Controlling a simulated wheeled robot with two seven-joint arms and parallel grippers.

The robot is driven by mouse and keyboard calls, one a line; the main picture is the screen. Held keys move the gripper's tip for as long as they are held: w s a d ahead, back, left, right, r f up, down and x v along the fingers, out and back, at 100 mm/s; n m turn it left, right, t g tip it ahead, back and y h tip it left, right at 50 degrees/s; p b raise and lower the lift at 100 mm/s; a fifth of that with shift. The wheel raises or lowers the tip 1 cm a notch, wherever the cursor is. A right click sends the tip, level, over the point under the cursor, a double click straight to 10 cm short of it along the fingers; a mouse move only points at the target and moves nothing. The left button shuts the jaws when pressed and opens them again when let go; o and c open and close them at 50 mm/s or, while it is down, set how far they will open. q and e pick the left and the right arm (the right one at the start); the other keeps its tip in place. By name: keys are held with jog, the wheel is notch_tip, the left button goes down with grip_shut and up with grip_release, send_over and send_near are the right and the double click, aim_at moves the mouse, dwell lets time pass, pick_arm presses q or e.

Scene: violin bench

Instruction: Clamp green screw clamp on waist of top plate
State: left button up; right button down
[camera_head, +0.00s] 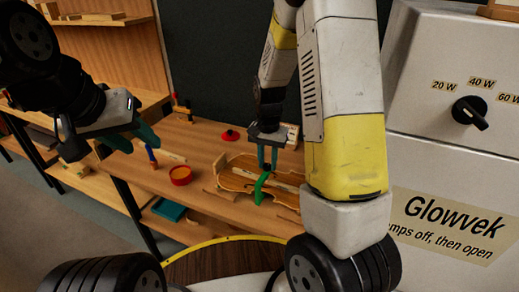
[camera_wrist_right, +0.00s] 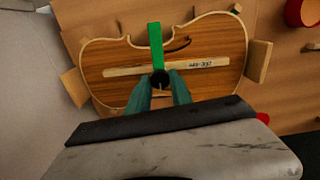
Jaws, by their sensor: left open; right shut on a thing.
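The violin top plate (camera_head: 238,173) lies on the bench; the right wrist view shows its outline, f-hole and a pale bar along it (camera_wrist_right: 112,60). The green screw clamp (camera_head: 260,187) is at the plate's waist. In the right wrist view the clamp (camera_wrist_right: 156,46) reaches across the waist edge, its dark screw end between my fingers. My right gripper (camera_head: 267,166) is shut on the clamp; its teal fingers (camera_wrist_right: 160,86) also show from the wrist. Whether the clamp's lower jaw touches the plate is hidden. My left gripper (camera_head: 109,146) is open and empty, left of the bench's middle.
Wooden blocks (camera_wrist_right: 258,61) stand around the plate. A red round container (camera_head: 180,175) and a red-based item (camera_head: 230,135) are on the bench (camera_head: 205,205). A grey Glowvek cabinet (camera_head: 450,130) fills the right side. Shelves stand at back left.

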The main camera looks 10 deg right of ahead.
aim_at(267, 166)
jog(key=shift+m, duration=0.5)
jog(key=c, duration=1.1)
grip_release()
jog(key=shift+r, duration=3.95)
